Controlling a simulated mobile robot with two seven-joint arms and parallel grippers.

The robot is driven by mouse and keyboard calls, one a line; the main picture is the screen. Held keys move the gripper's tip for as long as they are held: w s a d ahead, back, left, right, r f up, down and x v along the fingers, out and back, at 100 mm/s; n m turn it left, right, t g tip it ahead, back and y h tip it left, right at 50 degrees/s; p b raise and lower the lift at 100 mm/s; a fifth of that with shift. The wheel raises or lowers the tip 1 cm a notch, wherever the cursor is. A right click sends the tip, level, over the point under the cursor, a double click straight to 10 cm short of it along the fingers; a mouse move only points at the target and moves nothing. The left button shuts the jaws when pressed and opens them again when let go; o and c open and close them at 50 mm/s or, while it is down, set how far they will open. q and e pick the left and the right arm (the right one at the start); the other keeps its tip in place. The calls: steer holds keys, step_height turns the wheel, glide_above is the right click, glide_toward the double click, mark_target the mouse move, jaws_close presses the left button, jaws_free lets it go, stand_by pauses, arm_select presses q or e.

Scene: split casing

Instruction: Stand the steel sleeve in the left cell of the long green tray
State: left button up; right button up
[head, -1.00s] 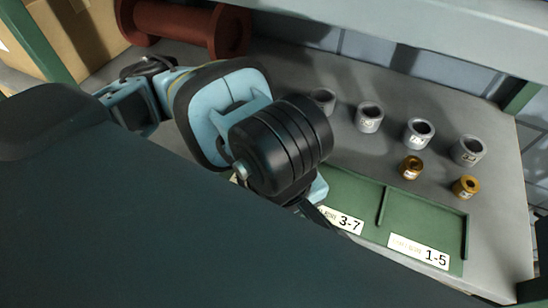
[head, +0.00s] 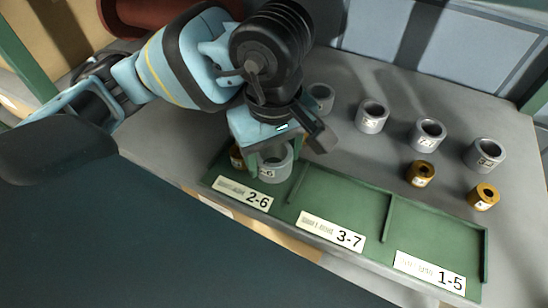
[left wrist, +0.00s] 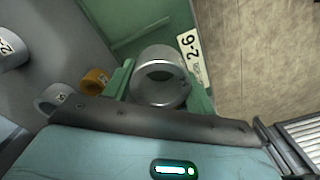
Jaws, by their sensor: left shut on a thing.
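The steel sleeve (head: 273,164) is a grey ring in my left gripper (head: 277,150), low over the left cell of the long green tray (head: 340,190), the cell labelled 2-6. In the left wrist view the sleeve (left wrist: 160,98) sits between the two green fingers of the gripper (left wrist: 161,88), its open end toward the camera. It looks roughly upright. I cannot tell whether its base touches the tray floor. The middle cell, 3-7, and the right cell, 1-5, look empty. My right gripper is not in view.
Several grey sleeves (head: 428,134) stand behind the tray. Another brass piece (head: 236,157) shows beside my left gripper. A dark red spool (head: 150,15) lies at the back left.

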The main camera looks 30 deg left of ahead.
arm_select(q)
steer(key=shift+w+a, duration=0.1)
steer(key=shift+w, duration=0.15)
steer(key=f, duration=0.2)
steer(key=shift+w+a+f, duration=0.2)
steer(key=shift+w+f, duration=0.1)
steer(key=shift+w, duration=0.05)
steer(key=shift+f, duration=0.45)
steer(key=shift+f, duration=0.2)
steer(key=o, duration=1.1)
steer(key=shift+o, duration=0.2)
step_height(320, 180, up, 8)
steer(key=shift+p, duration=0.3)
